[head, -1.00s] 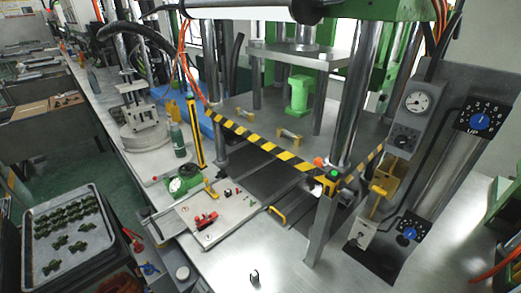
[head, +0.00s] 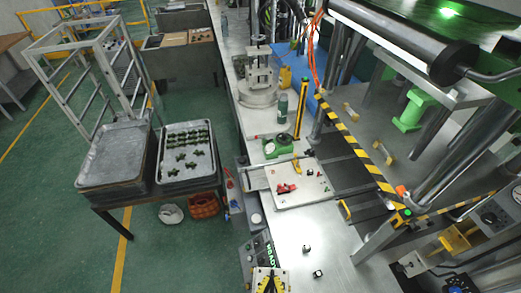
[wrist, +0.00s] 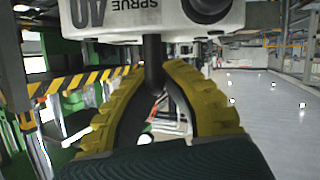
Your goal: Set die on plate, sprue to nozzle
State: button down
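In the wrist view the die (wrist: 210,22) fills the top edge, with "SPRUE" lettering appearing upside down. The die is held near the bench's front edge. The press's lower plate (head: 385,125) is at the right, edged by a yellow-black striped bar. I cannot clearly identify the nozzle.
A white board with red clamps (head: 300,184) lies on the bench before the press. Two small dark pieces (head: 307,249) sit on the bench nearer me. A tray of green parts (head: 185,165) is left. Chrome columns and a green bracket (head: 412,110) stand at the press.

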aim_at(259, 281)
jog(key=shift+w+a+r+n+y, duration=0.2)
jog(key=shift+w+a+n+y, duration=0.1)
jog(key=shift+a, duration=0.3)
jog(key=shift+w+a+r+n+y, duration=0.2)
jog(key=shift+a+y, duration=0.1)
jog(key=shift+a, duration=0.25)
jog(key=shift+w+a+r+n+y, duration=0.1)
jog(key=shift+a+r+n+y, duration=0.15)
jog(key=shift+a, duration=0.2)
jog(key=shift+w+a+r+n+y, duration=0.15)
jog(key=shift+a+r+y, duration=0.1)
jog(key=shift+a, duration=0.15)
jog(key=shift+s, duration=0.1)
jog(key=shift+d, duration=0.1)
